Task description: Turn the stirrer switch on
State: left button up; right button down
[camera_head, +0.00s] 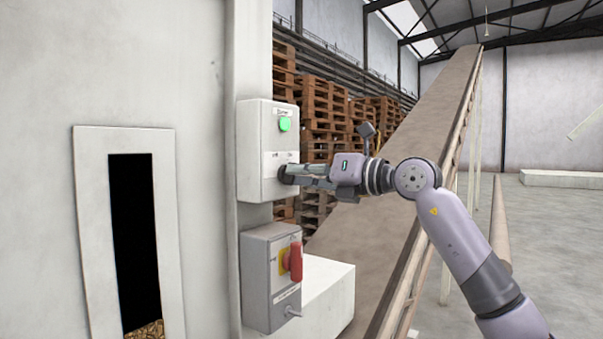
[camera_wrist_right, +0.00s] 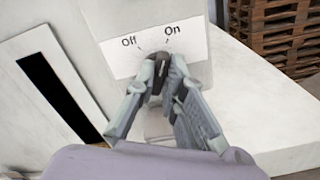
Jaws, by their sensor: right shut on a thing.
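The stirrer switch box (camera_head: 258,140) is a pale box on the white machine wall, with a bright green lamp (camera_head: 285,124) near its top. Its dark knob shows in the right wrist view (camera_wrist_right: 161,62), below a white label (camera_wrist_right: 188,52) reading Off on the left and On on the right. My right gripper (camera_head: 287,173) reaches in from the right and is shut on the knob. It also shows in the right wrist view (camera_wrist_right: 163,80), with a finger on each side of the knob. The fingers partly hide the knob, so its exact pointing is hard to tell. My left gripper is not in view.
A grey box with a red rotary handle (camera_head: 295,261) on a yellow plate sits just below. A slotted window (camera_head: 88,215) with pellets at its bottom is to the left. A sloping conveyor (camera_head: 425,125) and stacked pallets (camera_head: 322,105) stand behind my arm.

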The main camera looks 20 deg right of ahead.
jog(key=shift+m, duration=0.3)
dwell(0.4)
jog(key=c, duration=1.7)
grip_release()
jog(key=shift+o, duration=0.2)
jog(key=v, duration=1.2)
